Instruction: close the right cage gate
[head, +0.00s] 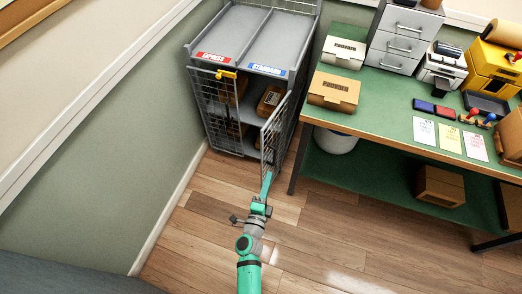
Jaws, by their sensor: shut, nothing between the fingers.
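The grey wire cage (239,38) stands against the wall at the upper middle in the head view. Its right gate (274,132) stands ajar, swung out toward me. The left gate (216,113) is across the left part of the front, with a yellow latch (226,74) at its top. My gripper (267,180) is shut and empty, at the lower end of the right gate. I cannot tell whether it touches the gate. Part of the gripper tip is hard to make out against the mesh.
The green-topped bench (375,100) stands close on the right of the cage, its leg (296,165) near the gate. Cardboard boxes (270,101) sit inside the cage. A white bin (336,141) is under the bench. The wooden floor (190,230) in front is clear.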

